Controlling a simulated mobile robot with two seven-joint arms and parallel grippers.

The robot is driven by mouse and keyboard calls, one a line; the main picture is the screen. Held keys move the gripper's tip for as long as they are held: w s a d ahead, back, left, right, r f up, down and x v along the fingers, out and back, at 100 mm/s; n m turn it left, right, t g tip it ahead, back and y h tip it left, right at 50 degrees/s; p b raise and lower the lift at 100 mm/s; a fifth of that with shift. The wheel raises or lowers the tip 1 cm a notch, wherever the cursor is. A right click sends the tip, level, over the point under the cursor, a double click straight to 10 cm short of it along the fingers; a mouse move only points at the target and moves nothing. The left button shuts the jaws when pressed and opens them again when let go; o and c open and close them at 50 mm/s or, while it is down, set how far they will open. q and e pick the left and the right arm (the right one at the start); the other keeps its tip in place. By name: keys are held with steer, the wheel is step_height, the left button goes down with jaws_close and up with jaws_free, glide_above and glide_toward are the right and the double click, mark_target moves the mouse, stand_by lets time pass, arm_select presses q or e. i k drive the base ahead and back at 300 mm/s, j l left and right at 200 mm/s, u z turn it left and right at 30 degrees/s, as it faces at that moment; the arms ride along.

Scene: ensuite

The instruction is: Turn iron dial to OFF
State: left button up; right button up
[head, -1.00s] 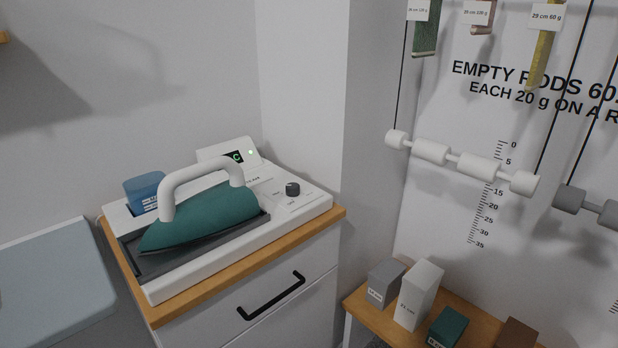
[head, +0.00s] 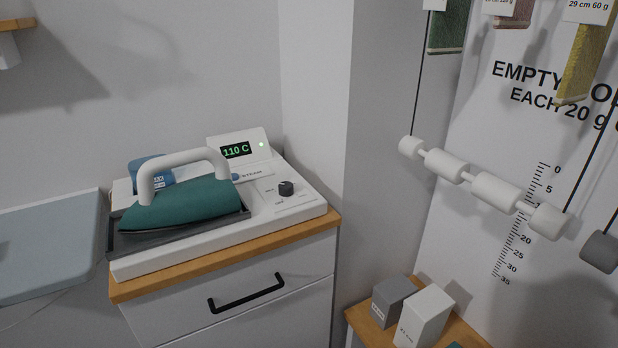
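The iron's dial (head: 286,188) is a small dark knob on the right part of the white iron station (head: 300,207). Small labels surround it, too small to read, and I cannot tell which one it points to. A green iron (head: 185,205) with a white handle rests on the dark tray at the station's left. A display (head: 236,150) at the back reads 110 C, with a lit green light beside it. Neither of my grippers is in view.
The station stands on a wooden-topped white cabinet (head: 225,262) with a black handle. A blue container (head: 150,170) sits behind the iron. A pale blue board (head: 50,245) is at left. Blocks stand on a low table (head: 360,322) at right, below hanging white rods (head: 495,190).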

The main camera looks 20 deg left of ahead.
mark_target(286, 188)
steer(key=l+u, duration=0.25)
steer(key=u, duration=0.2)
steer(key=i+l+u, duration=0.1)
steer(key=l+u, duration=0.15)
steer(key=u, duration=0.15)
